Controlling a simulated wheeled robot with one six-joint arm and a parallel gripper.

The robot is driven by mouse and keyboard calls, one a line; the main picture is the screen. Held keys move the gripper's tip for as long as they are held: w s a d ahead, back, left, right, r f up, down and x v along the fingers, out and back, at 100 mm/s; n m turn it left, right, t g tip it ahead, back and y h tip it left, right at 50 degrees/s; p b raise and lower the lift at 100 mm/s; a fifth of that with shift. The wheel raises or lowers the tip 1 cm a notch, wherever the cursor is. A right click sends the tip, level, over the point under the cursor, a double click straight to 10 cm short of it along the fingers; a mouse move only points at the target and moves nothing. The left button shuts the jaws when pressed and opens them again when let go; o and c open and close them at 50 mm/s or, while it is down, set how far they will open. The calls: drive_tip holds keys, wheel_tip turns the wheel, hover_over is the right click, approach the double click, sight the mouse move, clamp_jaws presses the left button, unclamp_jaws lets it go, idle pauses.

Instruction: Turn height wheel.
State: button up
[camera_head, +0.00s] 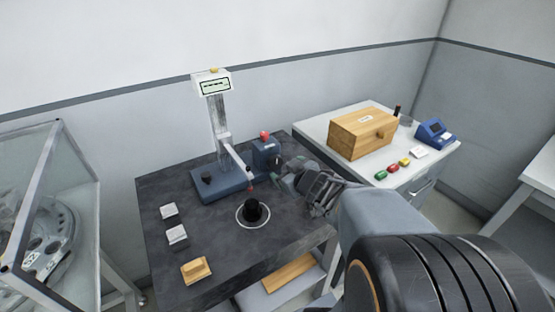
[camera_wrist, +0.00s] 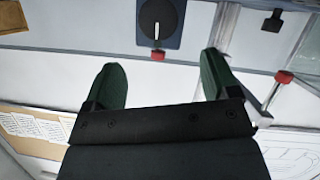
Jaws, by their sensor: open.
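A height gauge (camera_head: 221,135) with a display on a tall column and a blue base stands at the back of the dark table. A dark round knob (camera_head: 207,178) sits on the left of its base. A blue box (camera_head: 266,156) with a red top stands at its right. I cannot tell which part is the height wheel. My gripper (camera_head: 290,178) is close in front of the blue box, partly hidden by my arm. In the wrist view, my green fingers are apart and empty (camera_wrist: 163,72). Beyond them show a black dial on a dark plate (camera_wrist: 160,18) and a red knob (camera_wrist: 283,77).
A white table (camera_head: 330,128) at right bears a wooden box (camera_head: 362,133), coloured buttons and a blue device. A glass case (camera_head: 35,200) stands left.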

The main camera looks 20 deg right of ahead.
sight(276, 162)
drive_tip(key=b+x, duration=0.3)
drive_tip(key=x, duration=0.4)
drive_tip(key=shift+f, duration=0.15)
drive_tip(key=shift+x, duration=0.75)
drive_tip(key=c, duration=0.9)
